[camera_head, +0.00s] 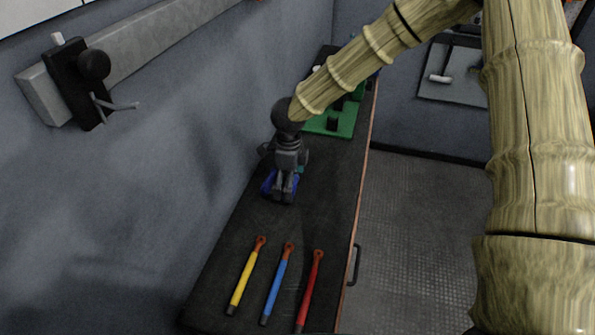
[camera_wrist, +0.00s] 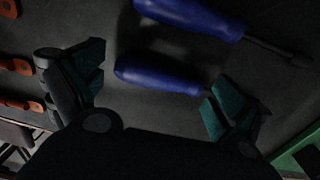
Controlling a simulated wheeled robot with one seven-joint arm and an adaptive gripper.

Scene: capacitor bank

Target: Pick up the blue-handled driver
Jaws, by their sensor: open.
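Two blue-handled drivers lie side by side on the dark bench top in the wrist view. The nearer driver (camera_wrist: 158,75) has its handle in the gap between my gripper's (camera_wrist: 158,88) fingers, and its right end runs behind the right finger. The farther driver (camera_wrist: 195,14) lies beyond the fingers, its dark shaft pointing right. In the head view my gripper (camera_head: 284,190) points down over the bench, with a blue handle (camera_head: 267,183) showing at its left. My gripper is open and empty. I cannot tell how far the fingers are above the bench.
A yellow rod (camera_head: 241,282), a blue rod (camera_head: 275,287) and a red rod (camera_head: 309,295), each with an orange ring end, lie at the bench's near end. A green tray (camera_head: 346,121) stands behind my gripper. The wall (camera_head: 150,190) runs close along the left.

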